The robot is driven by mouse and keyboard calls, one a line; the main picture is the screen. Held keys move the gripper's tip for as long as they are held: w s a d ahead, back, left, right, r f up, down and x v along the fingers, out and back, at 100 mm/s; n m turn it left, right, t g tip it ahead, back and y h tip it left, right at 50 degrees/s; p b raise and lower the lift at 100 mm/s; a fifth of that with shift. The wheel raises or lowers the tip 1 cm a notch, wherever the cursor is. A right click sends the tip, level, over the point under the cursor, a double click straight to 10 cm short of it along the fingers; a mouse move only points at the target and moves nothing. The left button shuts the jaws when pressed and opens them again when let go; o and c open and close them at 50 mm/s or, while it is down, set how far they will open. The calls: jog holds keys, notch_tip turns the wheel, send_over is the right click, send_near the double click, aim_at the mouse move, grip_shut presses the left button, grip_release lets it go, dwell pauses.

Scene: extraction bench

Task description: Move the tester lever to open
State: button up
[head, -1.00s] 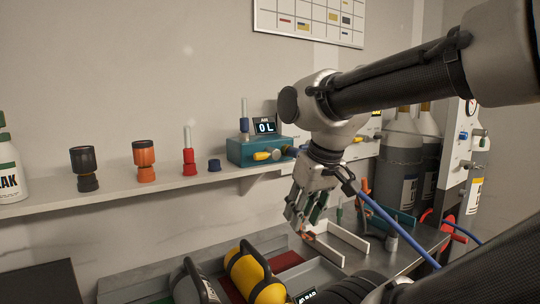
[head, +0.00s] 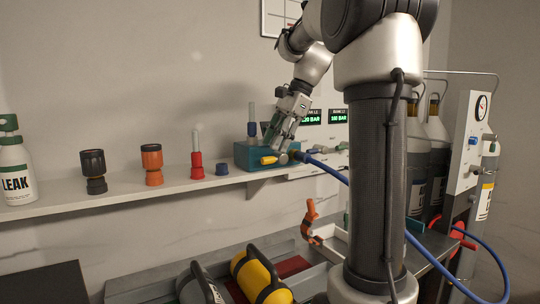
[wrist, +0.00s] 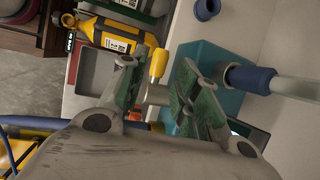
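The tester is a teal box (head: 243,157) on the wall shelf, with a blue-collared clear tube standing on it. Its yellow lever (head: 268,160) sticks out of the front, pointing left in the head view. In the wrist view the teal box (wrist: 212,62) lies behind the fingers. There my gripper (wrist: 157,78) is open, and the yellow lever (wrist: 158,64) shows between the two green-padded fingers. I cannot tell whether either finger touches it.
A blue hose (head: 325,170) runs from the tester's right side. A blue cap (head: 222,169), red fitting (head: 196,170), orange fitting (head: 152,164) and black fitting (head: 94,172) stand left along the shelf (head: 125,192). Yellow cylinder (head: 262,277) and orange-handled clamp (head: 312,222) are below.

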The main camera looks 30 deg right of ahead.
aim_at(268, 158)
jog(key=shift+x, duration=2.3)
grip_shut()
jog(key=shift+a+f+h, duration=0.15)
jog(key=shift+f+h, duration=0.15)
jog(key=shift+h, duration=0.5)
jog(key=shift+a+f+h, duration=0.1)
jog(key=shift+f+h, duration=0.15)
jog(key=shift+h, duration=0.55)
jog(key=shift+d+f+n+h, duration=0.1)
jog(key=shift+f+n+h, duration=0.35)
jog(key=shift+h, duration=0.95)
jog(key=shift+f, duration=0.15)
